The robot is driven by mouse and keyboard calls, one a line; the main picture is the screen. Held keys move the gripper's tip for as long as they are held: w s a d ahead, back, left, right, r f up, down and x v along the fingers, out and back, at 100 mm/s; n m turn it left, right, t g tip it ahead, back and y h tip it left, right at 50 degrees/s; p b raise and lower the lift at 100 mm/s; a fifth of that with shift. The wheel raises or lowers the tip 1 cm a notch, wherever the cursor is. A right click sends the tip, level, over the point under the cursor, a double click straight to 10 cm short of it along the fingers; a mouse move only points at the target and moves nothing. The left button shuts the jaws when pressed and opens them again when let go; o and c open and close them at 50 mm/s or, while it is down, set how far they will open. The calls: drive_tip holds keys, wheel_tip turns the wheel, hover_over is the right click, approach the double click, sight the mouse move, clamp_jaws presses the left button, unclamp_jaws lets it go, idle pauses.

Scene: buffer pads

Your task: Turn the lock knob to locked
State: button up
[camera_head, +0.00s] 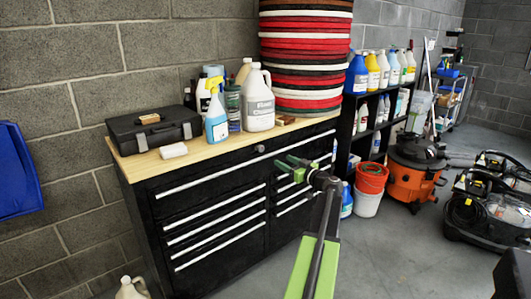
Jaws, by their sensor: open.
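The lock knob (260,148) is a small round grey knob near the top of the black drawer cabinet (160,228), just under the wooden top. It is too small to tell which way it is turned. My gripper (285,164) has green fingers and is open in front of the cabinet. In the picture it is a little right of and below the knob, apart from it. Nothing shows between the fingers. My arm hides part of the right-hand drawers.
A black case (155,130), a white block (173,150), a spray bottle (216,122), a white jug (258,105) and a tall pad stack (305,60) stand on the worktop. Buckets (369,190) and an orange vacuum (413,178) stand on the floor at the right.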

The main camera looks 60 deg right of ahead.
sight(262, 149)
drive_tip(key=x, duration=1.3)
drive_tip(key=shift+w+d, duration=0.15)
drive_tip(key=shift+w, duration=0.2)
